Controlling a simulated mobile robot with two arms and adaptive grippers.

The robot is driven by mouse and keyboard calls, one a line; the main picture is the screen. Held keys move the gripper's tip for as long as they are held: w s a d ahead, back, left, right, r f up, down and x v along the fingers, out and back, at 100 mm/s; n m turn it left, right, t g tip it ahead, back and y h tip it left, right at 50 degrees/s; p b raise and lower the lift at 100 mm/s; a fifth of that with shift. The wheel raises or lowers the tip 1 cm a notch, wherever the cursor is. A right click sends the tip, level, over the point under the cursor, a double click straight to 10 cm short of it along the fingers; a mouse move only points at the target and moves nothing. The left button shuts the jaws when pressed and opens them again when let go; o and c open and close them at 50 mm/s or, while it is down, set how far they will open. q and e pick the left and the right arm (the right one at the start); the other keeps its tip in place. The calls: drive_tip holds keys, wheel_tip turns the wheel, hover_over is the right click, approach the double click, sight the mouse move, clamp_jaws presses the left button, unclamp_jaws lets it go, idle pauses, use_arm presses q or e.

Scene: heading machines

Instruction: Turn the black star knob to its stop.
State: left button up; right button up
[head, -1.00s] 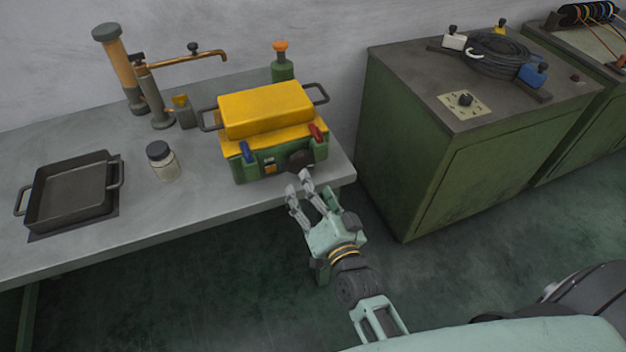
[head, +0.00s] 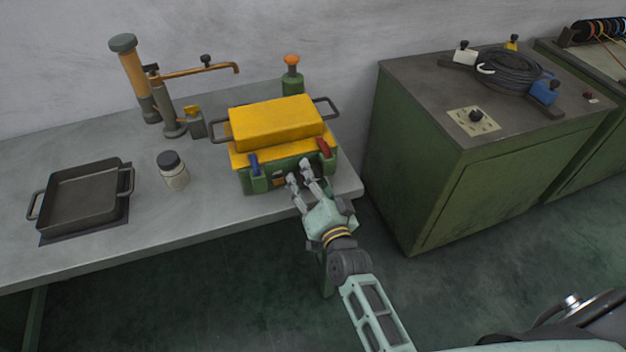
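A yellow and green machine (head: 262,182) stands near the right front corner of the grey workbench. In the earlier frame, a dark round knob, taken to be the black star knob, shows low on its front face. In the head view now, my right gripper (head: 298,172) covers that spot, so the knob is mostly hidden. My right gripper is open, its two fingers apart, with the tips at the front of the machine. I cannot tell whether they touch the knob. My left gripper is not in view.
A blue lever (head: 254,164) and a red lever (head: 324,148) flank the front. A jar (head: 173,172), a black pan (head: 80,200) and a copper-piped pump (head: 172,105) stand on the bench (head: 150,228).

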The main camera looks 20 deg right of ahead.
drive_tip(key=c, duration=0.8)
drive_tip(key=m, duration=0.2)
drive_tip(key=shift+m, duration=0.3)
drive_tip(key=o, duration=1.1)
drive_tip(key=shift+f, duration=0.1)
